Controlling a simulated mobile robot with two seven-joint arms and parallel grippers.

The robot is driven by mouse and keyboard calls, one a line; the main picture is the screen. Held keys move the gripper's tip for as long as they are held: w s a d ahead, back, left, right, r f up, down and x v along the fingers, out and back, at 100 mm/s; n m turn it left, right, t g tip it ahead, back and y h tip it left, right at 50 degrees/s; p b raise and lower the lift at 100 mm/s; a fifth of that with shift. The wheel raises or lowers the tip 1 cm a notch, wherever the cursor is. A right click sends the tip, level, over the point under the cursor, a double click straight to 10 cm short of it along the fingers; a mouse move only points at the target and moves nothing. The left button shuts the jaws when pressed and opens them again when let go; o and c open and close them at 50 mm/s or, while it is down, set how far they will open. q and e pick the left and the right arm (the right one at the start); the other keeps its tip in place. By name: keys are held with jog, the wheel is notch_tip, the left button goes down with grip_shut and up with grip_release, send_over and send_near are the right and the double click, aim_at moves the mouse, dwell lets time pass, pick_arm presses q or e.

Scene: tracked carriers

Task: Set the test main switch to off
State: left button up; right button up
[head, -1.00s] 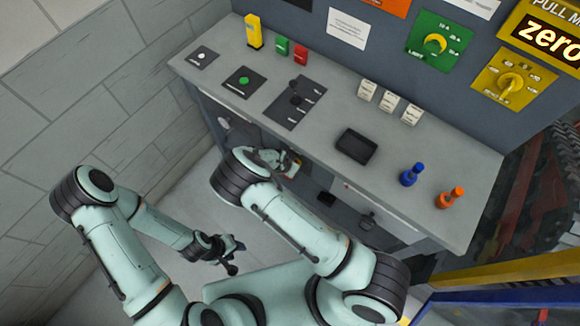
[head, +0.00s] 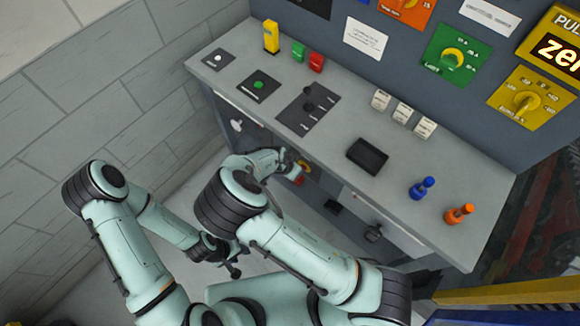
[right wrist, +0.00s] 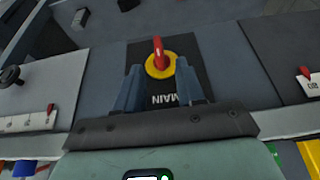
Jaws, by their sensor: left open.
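The main switch is a red handle on a round yellow disc (right wrist: 153,67), on a dark plate lettered MAIN, upside down in the right wrist view. Its handle points up in that picture. In the head view the yellow disc (head: 306,167) shows on the bench front, partly hidden by my right gripper (head: 288,166). In the right wrist view my right gripper (right wrist: 158,84) is open, its two fingers apart with the switch between and just beyond the tips; contact cannot be told. My left gripper (head: 230,258) is open and empty, low and away from the bench.
Another red-handled switch (right wrist: 308,76) sits at the right of the right wrist view. A brick wall (head: 110,140) stands at the left.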

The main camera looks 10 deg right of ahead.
jog(key=shift+v, duration=1.6)
jog(key=s+d+f+n+g+y, duration=0.1)
jog(key=s+d+f+n+g, duration=0.25)
jog(key=s+d+f, duration=0.75)
jog(key=s+a+f+n+y, duration=0.1)
jog(key=s+a+n+y, duration=0.2)
jog(key=s+a+y, duration=0.3)
jog(key=s+a, duration=0.1)
jog(key=s, duration=0.3)
jog(key=shift+a+f+t, duration=0.25)
jog(key=shift+f+t, duration=0.1)
jog(key=shift+f, duration=0.05)
jog(key=shift+d, duration=0.1)
